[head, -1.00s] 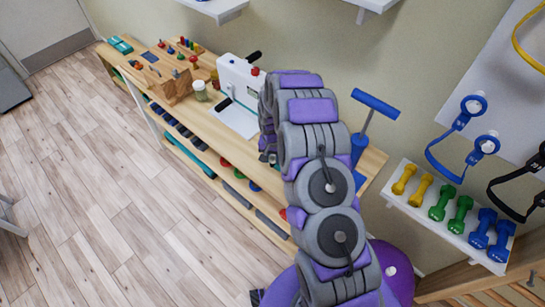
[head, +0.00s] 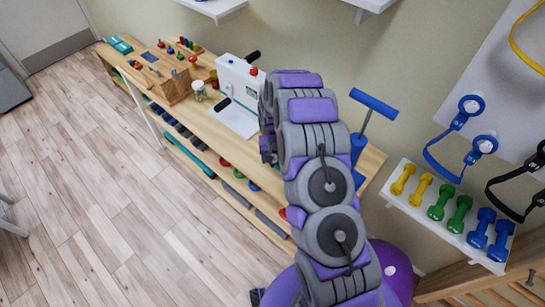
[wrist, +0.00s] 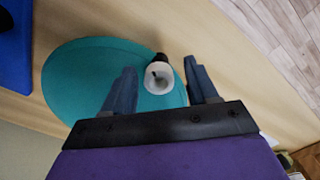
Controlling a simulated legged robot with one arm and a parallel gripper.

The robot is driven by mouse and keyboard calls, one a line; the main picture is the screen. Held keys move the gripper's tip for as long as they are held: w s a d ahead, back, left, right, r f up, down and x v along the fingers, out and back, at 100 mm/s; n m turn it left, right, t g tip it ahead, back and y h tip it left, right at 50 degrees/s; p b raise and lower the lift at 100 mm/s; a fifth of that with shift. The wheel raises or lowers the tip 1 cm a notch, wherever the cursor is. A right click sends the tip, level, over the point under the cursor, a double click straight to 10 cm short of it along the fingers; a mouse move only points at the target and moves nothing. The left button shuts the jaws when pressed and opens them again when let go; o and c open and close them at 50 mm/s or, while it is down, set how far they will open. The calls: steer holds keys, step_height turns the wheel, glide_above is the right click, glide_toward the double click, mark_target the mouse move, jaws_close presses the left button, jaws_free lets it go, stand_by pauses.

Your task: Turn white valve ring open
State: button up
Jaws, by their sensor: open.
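A small white ring (wrist: 151,87) with a dark inside shows in the wrist view, seen nearly end-on. A dark part sits right behind it at its upper edge. It appears over a round teal disc (wrist: 75,85) on the wooden bench top (wrist: 225,45). My gripper (wrist: 160,66) is open, with one dark finger on each side of the ring and a visible gap to both. I cannot tell how far the ring is from the fingers in depth. In the head view my arm hides the ring and my gripper.
A blue T-handled stand (head: 375,103) rises from the bench behind my arm. A white panel device (head: 238,80), a small jar (head: 198,90) and a wooden box (head: 172,85) stand left of it. Dumbbells (head: 440,201) fill a wall shelf at right.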

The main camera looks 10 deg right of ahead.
step_height(320, 180, up, 17)
steer(key=p, duration=0.1)
steer(key=shift+r, duration=0.15)
stand_by(0.4)
stand_by(0.4)
